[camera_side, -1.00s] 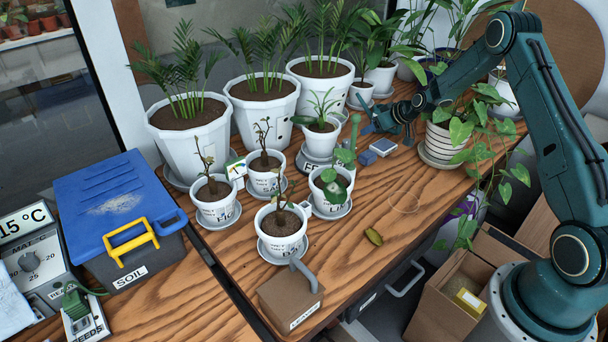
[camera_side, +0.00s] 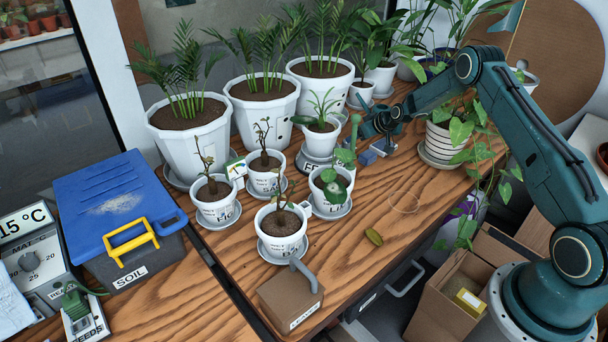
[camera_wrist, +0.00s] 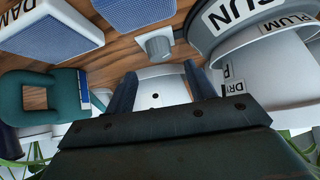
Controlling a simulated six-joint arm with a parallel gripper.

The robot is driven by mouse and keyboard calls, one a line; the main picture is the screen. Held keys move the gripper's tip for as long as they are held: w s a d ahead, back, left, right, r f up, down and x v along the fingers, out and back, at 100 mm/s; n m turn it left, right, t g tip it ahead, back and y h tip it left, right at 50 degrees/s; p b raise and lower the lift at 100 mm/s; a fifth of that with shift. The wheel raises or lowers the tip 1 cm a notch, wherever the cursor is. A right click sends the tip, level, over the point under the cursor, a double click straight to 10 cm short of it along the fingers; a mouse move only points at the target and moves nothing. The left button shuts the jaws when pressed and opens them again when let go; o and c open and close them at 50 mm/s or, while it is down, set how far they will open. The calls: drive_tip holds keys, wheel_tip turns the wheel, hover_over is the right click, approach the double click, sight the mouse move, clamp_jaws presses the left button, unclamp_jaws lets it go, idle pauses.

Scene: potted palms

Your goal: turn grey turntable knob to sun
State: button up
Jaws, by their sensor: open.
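In the wrist view the grey knob (camera_wrist: 157,45) stands on a small pale base on the wood, just beyond my fingertips. My gripper (camera_wrist: 160,78) is open, its two blue fingers apart with nothing held between them; the knob appears apart from them. To the right is the grey turntable (camera_wrist: 198,30), with a SUN label (camera_wrist: 243,12) on its rim and a white pot marked PLUM on it. In the side view my gripper (camera_side: 366,128) is low over the bench, right of the turntable (camera_side: 310,164) and its small pot. The knob cannot be made out there.
In the wrist view two blue-topped blocks (camera_wrist: 52,36) and a teal object (camera_wrist: 38,98) lie left of the knob. White pots (camera_side: 263,112) crowd the bench behind and left. A striped pot (camera_side: 440,143) stands right.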

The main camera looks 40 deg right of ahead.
drive_tip(key=shift+x, duration=2.85)
drive_tip(key=c, duration=1)
